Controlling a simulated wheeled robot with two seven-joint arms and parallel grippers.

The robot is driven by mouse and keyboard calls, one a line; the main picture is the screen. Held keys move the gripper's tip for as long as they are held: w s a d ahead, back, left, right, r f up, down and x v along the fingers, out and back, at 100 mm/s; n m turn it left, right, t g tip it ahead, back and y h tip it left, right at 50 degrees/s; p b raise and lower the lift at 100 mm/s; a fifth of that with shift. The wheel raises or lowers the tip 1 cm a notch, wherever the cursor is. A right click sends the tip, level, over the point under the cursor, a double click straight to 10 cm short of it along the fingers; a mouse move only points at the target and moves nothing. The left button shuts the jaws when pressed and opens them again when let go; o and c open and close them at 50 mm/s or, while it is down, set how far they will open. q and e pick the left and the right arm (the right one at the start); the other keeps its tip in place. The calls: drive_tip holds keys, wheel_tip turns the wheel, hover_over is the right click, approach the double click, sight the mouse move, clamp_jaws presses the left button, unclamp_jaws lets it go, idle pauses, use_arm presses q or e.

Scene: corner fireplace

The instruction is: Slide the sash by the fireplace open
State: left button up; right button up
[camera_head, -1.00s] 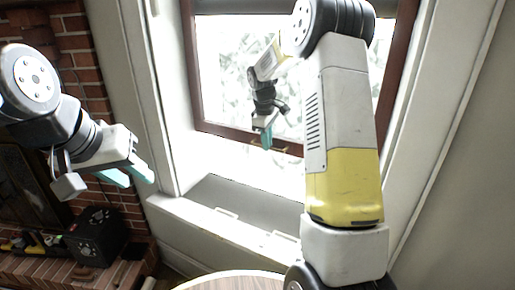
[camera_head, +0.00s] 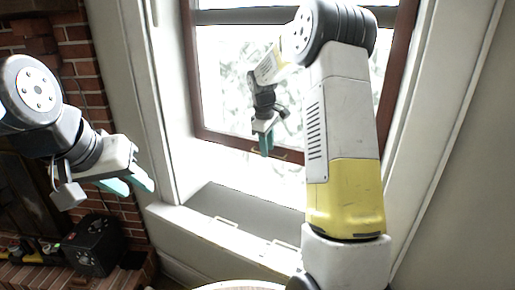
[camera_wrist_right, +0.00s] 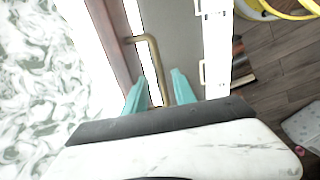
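The sash is a brown wooden window frame; its bottom rail (camera_head: 222,138) shows in the head view, with bright glass above. A brass handle (camera_wrist_right: 153,60) on the sash shows in the right wrist view as a bent bar. My right gripper (camera_head: 266,140) is at the bottom rail. In the right wrist view its teal fingertips (camera_wrist_right: 160,88) are apart, with the handle's bar between them and a gap visible beside it. My left gripper (camera_head: 130,183) hangs at the left, away from the window, its teal fingers apart and empty.
A white sill box with small pulls (camera_head: 228,222) lies below the window. A brick fireplace (camera_head: 85,95) and a black box (camera_head: 92,245) are at the left. A round tabletop edge (camera_head: 240,286) shows at the bottom. White trim (camera_head: 440,130) borders the window at right.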

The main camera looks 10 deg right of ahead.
wheel_tip(320, 180, up, 7)
drive_tip(key=s, duration=0.1)
drive_tip(key=shift+a+f, duration=0.2)
drive_tip(key=shift+a, duration=0.2)
drive_tip(key=s+a+r+m+t+y, duration=0.15)
drive_tip(key=s+r+m, duration=0.25)
drive_tip(key=s, duration=0.8)
drive_tip(key=s+a+r+m+t+y, duration=0.1)
drive_tip(key=s+a+r+m+t, duration=0.3)
drive_tip(key=s, duration=0.8)
drive_tip(key=s+f+m+g+y, duration=0.1)
drive_tip(key=s+f, duration=0.1)
drive_tip(key=s, duration=0.6)
drive_tip(key=shift+s+d+m, duration=0.2)
drive_tip(key=shift+d+m, duration=0.15)
drive_tip(key=shift+m, duration=0.05)
